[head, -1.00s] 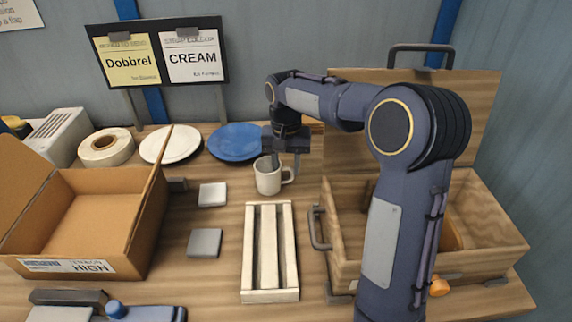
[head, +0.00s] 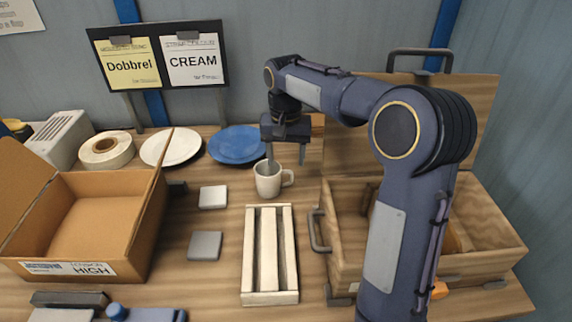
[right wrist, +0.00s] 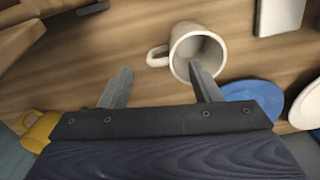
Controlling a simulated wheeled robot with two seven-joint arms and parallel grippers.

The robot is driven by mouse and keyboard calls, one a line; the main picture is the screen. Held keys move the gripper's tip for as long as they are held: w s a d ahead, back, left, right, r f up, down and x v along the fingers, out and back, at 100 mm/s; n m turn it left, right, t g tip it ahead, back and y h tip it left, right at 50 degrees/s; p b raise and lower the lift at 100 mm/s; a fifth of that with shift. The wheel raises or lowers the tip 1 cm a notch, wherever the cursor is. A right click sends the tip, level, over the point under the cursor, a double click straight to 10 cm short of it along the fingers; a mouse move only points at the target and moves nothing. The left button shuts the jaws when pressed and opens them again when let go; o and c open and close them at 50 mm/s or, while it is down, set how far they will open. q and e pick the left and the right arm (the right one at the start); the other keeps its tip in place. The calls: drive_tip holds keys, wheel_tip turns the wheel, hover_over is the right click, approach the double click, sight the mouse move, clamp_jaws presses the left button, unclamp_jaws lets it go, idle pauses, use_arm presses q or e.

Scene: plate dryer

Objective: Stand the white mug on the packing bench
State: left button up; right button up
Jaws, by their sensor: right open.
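The white mug (head: 267,184) stands upright on the wooden packing bench (head: 215,275), behind the slatted wooden rack, its handle to the right. It also shows in the right wrist view (right wrist: 183,40), with its open mouth toward the camera. My right gripper (head: 286,160) points down above the mug and its handle, fingers apart and holding nothing. In the right wrist view (right wrist: 160,68), one finger overlaps the mug's mouth and the other is left of the handle. I cannot tell whether that finger touches the rim. My left gripper is not in view.
A slatted rack (head: 246,270) lies in front of the mug. A wooden chest (head: 345,265) with a raised lid stands right, partly behind my arm. Blue (head: 236,144) and white plates (head: 180,146) lie behind left. An open cardboard box (head: 140,240) stands left.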

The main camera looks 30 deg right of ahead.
wheel_tip(320, 180, up, 8)
drive_tip(key=p, duration=0.1)
idle(0.7)
